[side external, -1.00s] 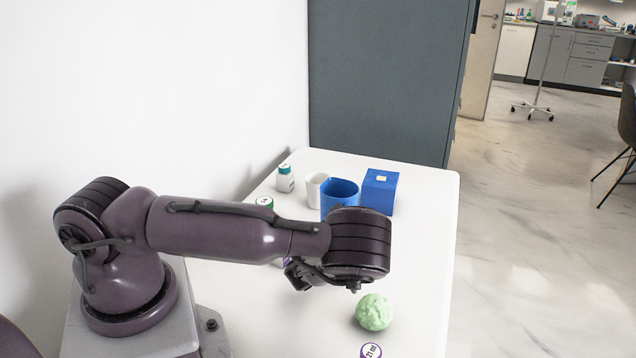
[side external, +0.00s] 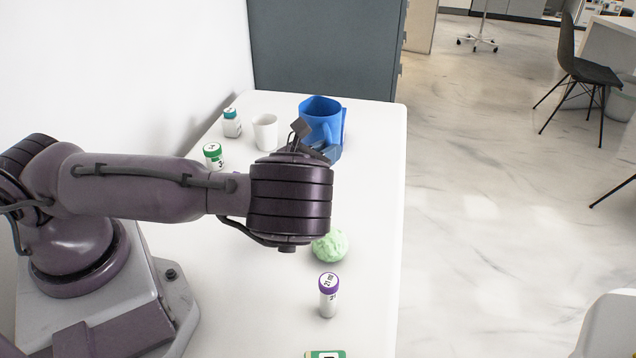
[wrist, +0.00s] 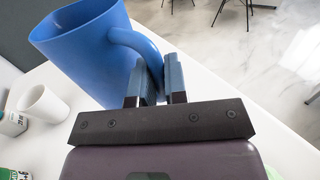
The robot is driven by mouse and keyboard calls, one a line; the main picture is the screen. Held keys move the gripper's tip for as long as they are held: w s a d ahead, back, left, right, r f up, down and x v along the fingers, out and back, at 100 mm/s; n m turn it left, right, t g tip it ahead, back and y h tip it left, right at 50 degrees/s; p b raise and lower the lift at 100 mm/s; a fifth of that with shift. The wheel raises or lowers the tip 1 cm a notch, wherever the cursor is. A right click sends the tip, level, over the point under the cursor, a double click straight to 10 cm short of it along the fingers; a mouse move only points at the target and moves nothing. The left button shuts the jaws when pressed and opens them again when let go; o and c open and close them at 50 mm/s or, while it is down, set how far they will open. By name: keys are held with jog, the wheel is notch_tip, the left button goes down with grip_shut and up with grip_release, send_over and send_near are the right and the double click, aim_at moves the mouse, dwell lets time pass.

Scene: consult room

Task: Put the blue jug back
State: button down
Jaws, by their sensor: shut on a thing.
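The blue jug (side external: 320,117) is near the far end of the white table, its open top facing up. In the wrist view the jug (wrist: 90,55) fills the upper left, with its handle (wrist: 148,48) reaching between the two fingers. My gripper (side external: 314,140) is shut on that handle; in the wrist view its fingers (wrist: 158,84) sit close on either side of it. The jug's base is hidden by my gripper in the side view, so I cannot tell whether it touches the table.
A white cup (side external: 265,132) and a white bottle (side external: 231,123) stand left of the jug. A green-capped bottle (side external: 213,156), green ball (side external: 330,245) and purple-capped tube (side external: 328,295) stand nearer. The table's right side is clear.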

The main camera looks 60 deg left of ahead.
jog(key=shift+f, duration=3.95)
jog(key=shift+f, duration=0.2)
jog(key=c, duration=1.1)
grip_release()
jog(key=shift+c, duration=0.2)
jog(key=shift+r, duration=0.1)
jog(key=shift+s, duration=0.3)
jog(key=v, duration=1.1)
jog(key=shift+s+r, duration=0.1)
jog(key=shift+s, duration=0.2)
